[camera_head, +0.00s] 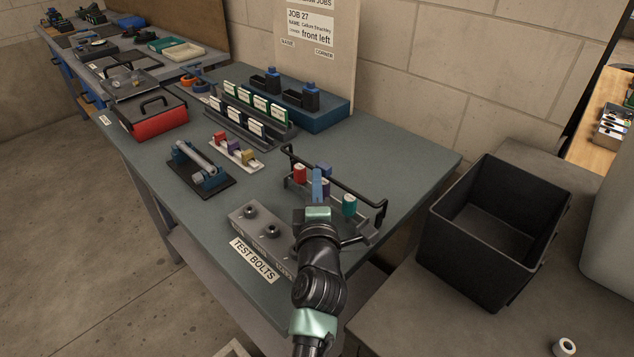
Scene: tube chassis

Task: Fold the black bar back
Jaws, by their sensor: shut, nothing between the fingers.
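The black bar (345,184) runs lengthwise over a grey tray (361,227) near the right end of the workbench. Its bent ends come down at the tray's far left and near right. In the tray stand a red piece (300,174), a purple piece and a teal piece (349,205); a blue top shows behind the bar. My gripper (317,175) is shut and empty, with its blue fingers over the middle of the tray, close to the bar. I cannot tell whether they touch it. My arm hides part of the tray's near side.
A "TEST BOLTS" block (256,226) sits left of my arm. A rack of white cards (250,112), a blue fixture (322,118) and a red toolbox (155,115) stand farther back. A black bin (447,240) stands to the right. Bare bench lies right of the bar.

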